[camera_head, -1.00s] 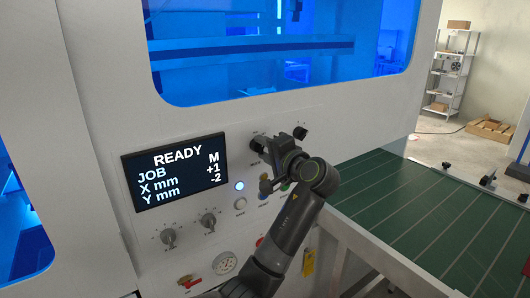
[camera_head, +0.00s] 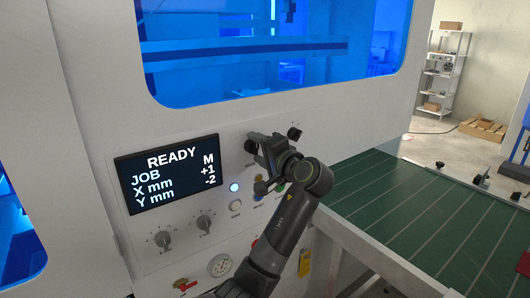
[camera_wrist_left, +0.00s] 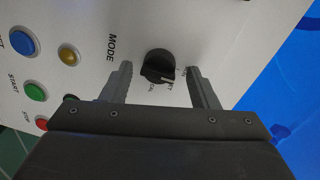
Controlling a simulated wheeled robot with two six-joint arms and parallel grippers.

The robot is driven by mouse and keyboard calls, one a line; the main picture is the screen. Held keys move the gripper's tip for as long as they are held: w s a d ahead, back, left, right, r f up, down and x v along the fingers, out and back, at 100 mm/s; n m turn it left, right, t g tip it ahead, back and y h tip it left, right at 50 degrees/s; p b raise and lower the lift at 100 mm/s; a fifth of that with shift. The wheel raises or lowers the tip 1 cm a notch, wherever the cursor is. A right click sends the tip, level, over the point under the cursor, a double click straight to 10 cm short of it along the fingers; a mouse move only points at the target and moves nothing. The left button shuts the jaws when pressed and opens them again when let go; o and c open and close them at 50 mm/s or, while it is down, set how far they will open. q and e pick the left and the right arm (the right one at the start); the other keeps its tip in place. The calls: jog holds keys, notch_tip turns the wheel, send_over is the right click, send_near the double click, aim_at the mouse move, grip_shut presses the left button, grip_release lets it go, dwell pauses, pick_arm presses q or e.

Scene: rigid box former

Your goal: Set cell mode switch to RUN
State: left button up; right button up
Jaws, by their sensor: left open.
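The cell mode switch (camera_wrist_left: 158,65) is a round black knob beside the printed word MODE in the left wrist view. A white mark on its lower right edge points towards small lettering that I cannot read in full. My left gripper (camera_wrist_left: 160,72) is open, with one finger on each side of the knob and visible gaps to it; I cannot tell its depth to the panel. In the head view my left gripper (camera_head: 262,143) is at the machine panel and largely covers the switch. My right gripper is not in view.
Blue (camera_wrist_left: 24,41), amber (camera_wrist_left: 68,54) and green (camera_wrist_left: 36,92) buttons sit near the switch. The display (camera_head: 168,173) reads READY and JOB M. A green conveyor (camera_head: 400,205) lies to the right.

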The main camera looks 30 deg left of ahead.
pick_arm(q)
jog(key=b+v, duration=0.5)
jog(key=v, duration=1.2)
jog(key=shift+d, duration=0.2)
